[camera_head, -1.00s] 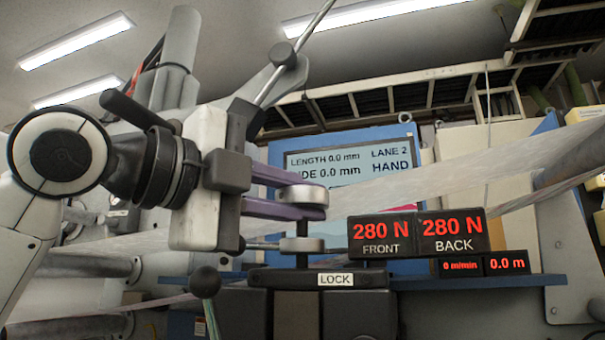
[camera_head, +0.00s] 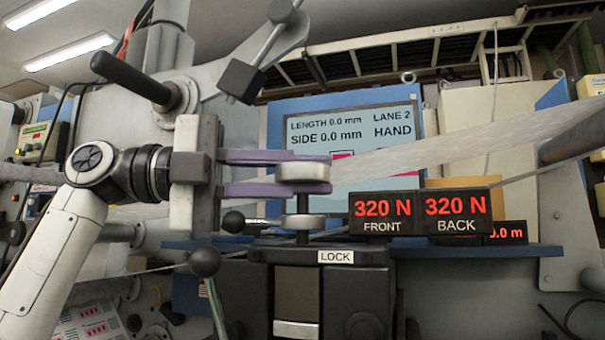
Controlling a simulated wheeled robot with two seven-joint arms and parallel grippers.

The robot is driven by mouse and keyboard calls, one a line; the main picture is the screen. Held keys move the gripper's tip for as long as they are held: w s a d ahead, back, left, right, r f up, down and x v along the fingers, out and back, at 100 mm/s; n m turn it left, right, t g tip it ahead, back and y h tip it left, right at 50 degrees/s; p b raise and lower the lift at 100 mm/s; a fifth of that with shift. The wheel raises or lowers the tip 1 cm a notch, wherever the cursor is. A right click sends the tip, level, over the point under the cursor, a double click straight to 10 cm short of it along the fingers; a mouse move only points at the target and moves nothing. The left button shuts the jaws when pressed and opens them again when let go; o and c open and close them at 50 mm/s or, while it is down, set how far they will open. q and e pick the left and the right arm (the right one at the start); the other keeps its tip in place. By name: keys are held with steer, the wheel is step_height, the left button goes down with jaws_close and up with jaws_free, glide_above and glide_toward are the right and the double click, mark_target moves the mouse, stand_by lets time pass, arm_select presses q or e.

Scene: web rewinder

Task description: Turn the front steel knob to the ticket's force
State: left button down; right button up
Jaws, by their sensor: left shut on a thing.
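My left gripper (camera_head: 302,173), with purple fingers, is shut on the upper round steel knob (camera_head: 304,171). The knob sits on a dark upright post, and a second steel disc (camera_head: 303,222) lies below it. I cannot tell the knob's angle. The front readout (camera_head: 382,212) shows 320 N and the back readout (camera_head: 457,211) also shows 320 N. A printed sheet (camera_head: 88,325) with red marks lies at the lower left, cut by the frame edge; its text is too small to read. My right gripper is not in view.
A screen (camera_head: 352,140) behind the knob reads LENGTH 0.0 mm, SIDE 0.0 mm, LANE 2, HAND. A LOCK label (camera_head: 336,257) is on the dark block below. A black ball-ended lever (camera_head: 204,262) stands left of it. A pale web (camera_head: 470,140) stretches to the right.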

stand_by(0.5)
arm_select(q)
steer(key=c, duration=1.7)
jaws_free()
steer(key=a+b, duration=0.1)
steer(key=a, duration=0.9)
steer(key=shift+s+a, duration=0.15)
